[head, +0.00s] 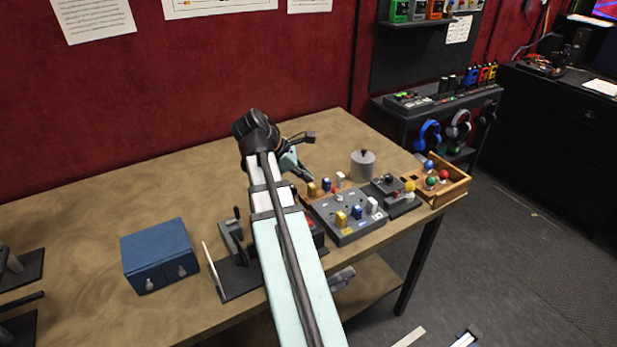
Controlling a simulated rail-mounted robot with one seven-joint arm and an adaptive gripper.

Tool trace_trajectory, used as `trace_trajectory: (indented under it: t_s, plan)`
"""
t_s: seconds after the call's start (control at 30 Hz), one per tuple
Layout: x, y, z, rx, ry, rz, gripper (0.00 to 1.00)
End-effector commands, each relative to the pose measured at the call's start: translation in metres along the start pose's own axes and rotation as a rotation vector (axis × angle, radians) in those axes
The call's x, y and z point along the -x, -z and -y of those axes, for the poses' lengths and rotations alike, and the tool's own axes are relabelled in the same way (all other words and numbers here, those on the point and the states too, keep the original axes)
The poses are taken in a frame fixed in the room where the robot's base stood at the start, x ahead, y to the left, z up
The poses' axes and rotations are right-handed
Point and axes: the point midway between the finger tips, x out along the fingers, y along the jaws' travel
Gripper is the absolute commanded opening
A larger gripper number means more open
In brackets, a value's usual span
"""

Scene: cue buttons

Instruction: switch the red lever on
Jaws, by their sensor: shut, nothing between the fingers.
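My gripper (303,174) is shut and empty, pointing down at the back of the table, just behind a grey control panel. The panel (352,234) carries yellow, blue and white blocks. A small red part (309,222) shows beside my arm at the panel's left edge; I cannot tell whether it is the red lever. A dark lever unit (233,240) stands left of my arm, and my arm hides part of it. No lever is clearly recognisable as red, and its position cannot be read.
A blue two-knob box (158,254) stands left on the wooden table (90,220). The table's back left is clear.

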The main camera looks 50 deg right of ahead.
Motion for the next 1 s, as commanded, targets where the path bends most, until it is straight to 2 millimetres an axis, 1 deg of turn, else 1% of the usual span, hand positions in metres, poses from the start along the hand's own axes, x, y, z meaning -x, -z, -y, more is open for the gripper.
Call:
trace_trajectory:
  t_s: [0.3,0.5,0.7,1.0]
  plan:
    - [-0.051,-0.001,0.001,0.000,0.004,0.001,0.00]
    - [-0.073,0.000,0.000,0.000,0.001,0.000,0.00]
    - [-0.083,0.000,0.000,0.000,0.000,0.000,0.00]
    - [-0.083,0.000,0.000,0.000,0.000,0.000,0.00]
